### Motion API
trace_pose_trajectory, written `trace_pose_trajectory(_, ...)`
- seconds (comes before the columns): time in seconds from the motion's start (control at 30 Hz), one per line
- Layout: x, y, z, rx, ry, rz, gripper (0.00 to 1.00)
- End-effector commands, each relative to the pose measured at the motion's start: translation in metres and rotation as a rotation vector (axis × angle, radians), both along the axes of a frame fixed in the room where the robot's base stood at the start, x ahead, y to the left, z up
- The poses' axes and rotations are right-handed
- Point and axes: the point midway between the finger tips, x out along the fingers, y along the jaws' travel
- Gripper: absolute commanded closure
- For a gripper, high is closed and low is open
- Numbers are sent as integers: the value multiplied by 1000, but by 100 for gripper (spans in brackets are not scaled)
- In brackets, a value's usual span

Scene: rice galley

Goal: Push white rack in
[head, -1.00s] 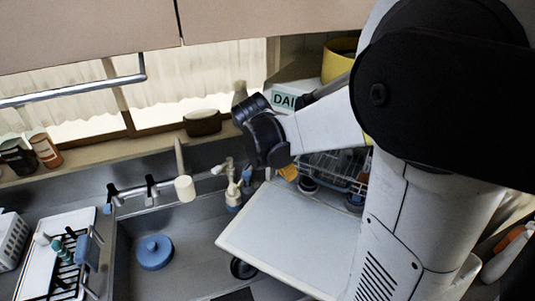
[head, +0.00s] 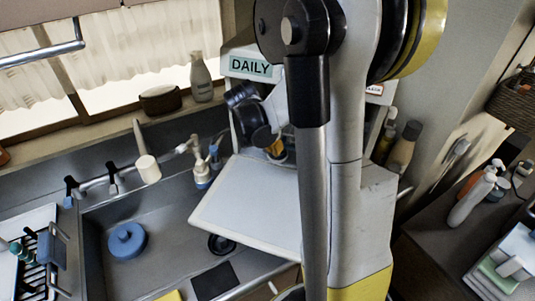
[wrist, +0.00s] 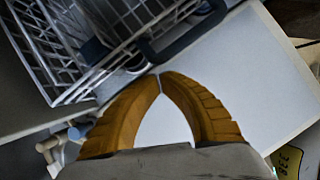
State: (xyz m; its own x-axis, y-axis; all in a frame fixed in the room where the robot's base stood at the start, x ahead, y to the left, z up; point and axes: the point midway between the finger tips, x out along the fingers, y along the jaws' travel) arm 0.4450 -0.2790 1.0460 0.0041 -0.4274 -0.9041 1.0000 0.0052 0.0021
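The white rack (wrist: 98,38) is a wire basket at the upper left of the wrist view, with a dark handle-like bar (wrist: 185,38) along its near side. In the head view my arm hides the rack. A flat white panel, the open door (head: 245,205), lies below my gripper and fills the right of the wrist view (wrist: 265,70). My gripper (wrist: 160,77) has yellow fingers whose tips meet, with nothing seen between them. The tips are close to the dark bar; I cannot tell whether they touch it. In the head view my gripper (head: 274,150) is over the door's far end.
The white machine carries a DAILY label (head: 250,67). Left of the door is the sink (head: 165,225) with a blue round thing (head: 127,242). A pump bottle (head: 202,172) stands near the door's left edge. Bottles (head: 404,147) stand to the right.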

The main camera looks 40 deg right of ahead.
Motion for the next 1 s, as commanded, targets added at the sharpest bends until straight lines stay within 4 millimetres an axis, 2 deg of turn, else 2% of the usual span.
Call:
trace_pose_trajectory(0.4, 1, -4, 1, 0, 0, 0, 100)
trace_pose_trajectory(0.7, 17, -37, 0, 0, 1, -3, 100)
trace_pose_trajectory(1.0, 17, -38, 0, 0, 2, -1, 100)
